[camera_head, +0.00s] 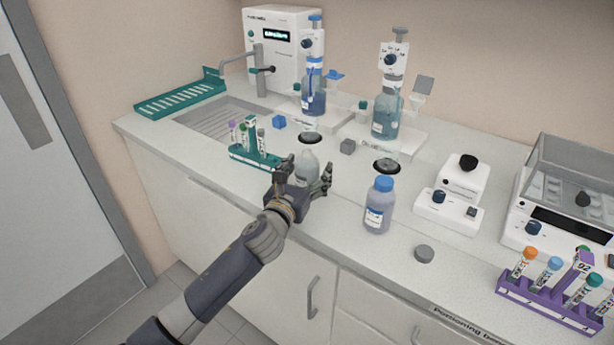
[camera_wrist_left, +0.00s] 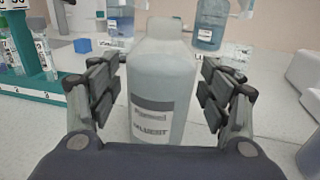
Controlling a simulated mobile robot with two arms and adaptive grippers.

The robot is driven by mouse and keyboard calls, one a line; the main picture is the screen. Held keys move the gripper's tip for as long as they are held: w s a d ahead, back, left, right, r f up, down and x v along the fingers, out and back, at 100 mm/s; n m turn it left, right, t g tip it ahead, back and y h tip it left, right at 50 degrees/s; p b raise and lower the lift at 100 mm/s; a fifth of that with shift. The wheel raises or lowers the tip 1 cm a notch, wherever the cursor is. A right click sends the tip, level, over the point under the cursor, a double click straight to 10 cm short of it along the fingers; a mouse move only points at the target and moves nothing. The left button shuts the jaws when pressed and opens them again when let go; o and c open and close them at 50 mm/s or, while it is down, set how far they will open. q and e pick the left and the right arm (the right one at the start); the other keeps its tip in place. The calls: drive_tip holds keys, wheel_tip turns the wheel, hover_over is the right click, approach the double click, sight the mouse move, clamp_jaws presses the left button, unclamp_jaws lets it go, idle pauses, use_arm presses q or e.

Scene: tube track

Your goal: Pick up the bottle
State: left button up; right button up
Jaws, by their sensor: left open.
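A pale grey-white bottle (camera_head: 307,165) without a visible cap stands upright on the counter near its front edge. In the left wrist view the bottle (camera_wrist_left: 160,90) fills the middle and bears a label with grey bands. My left gripper (camera_head: 305,178) is open, its two fingers on either side of the bottle. In the left wrist view a gap shows between the bottle and the fingers (camera_wrist_left: 158,92). The gripper hides the bottle's lower part in the head view. A second bottle with a blue cap (camera_head: 379,206) stands to the right. My right gripper is not in view.
A green tube rack (camera_head: 254,158) is close on the left. A grey round cap (camera_head: 424,253) lies on the counter at the right. Dispenser bottles (camera_head: 386,115) stand behind.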

sight(304, 161)
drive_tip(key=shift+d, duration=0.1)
use_arm(q)
drive_tip(key=c, duration=1.2)
drive_tip(key=shift+c, duration=0.2)
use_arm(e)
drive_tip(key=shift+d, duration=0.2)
use_arm(q)
drive_tip(key=shift+r, duration=0.1)
drive_tip(key=shift+r, duration=0.55)
wheel_tip(304, 161, up, 3)
drive_tip(key=shift+p, duration=0.3)
drive_tip(key=s, duration=1.5)
wheel_tip(304, 161, up, 9)
drive_tip(key=s+p, duration=0.1)
drive_tip(key=p, duration=0.8)
drive_tip(key=shift+d+p, duration=0.3)
drive_tip(key=shift+d, duration=0.1)
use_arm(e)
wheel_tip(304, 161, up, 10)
